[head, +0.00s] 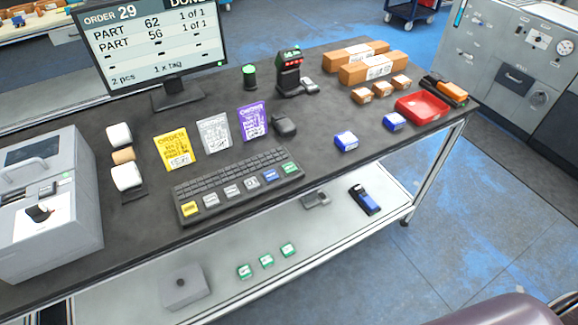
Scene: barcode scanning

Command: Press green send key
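The green send key (290,168) is the rightmost of the large front-row keys on a dark keyboard (232,176). The keyboard lies near the front edge of the dark worktable. To the left of the green key are a blue key (270,175), several white keys and a yellow key (191,209). Nothing covers the green key. A monitor (150,45) behind shows order 29, with part 62 and part 56 each at 1 of 1. Neither of my grippers is in view.
Yellow (177,149), white (214,133) and purple (252,121) cards stand behind the keyboard. A dark mouse-like device (283,125) lies behind its right end. A grey machine (45,205) stands left. Blue boxes (346,141) and a red tray (421,107) are right.

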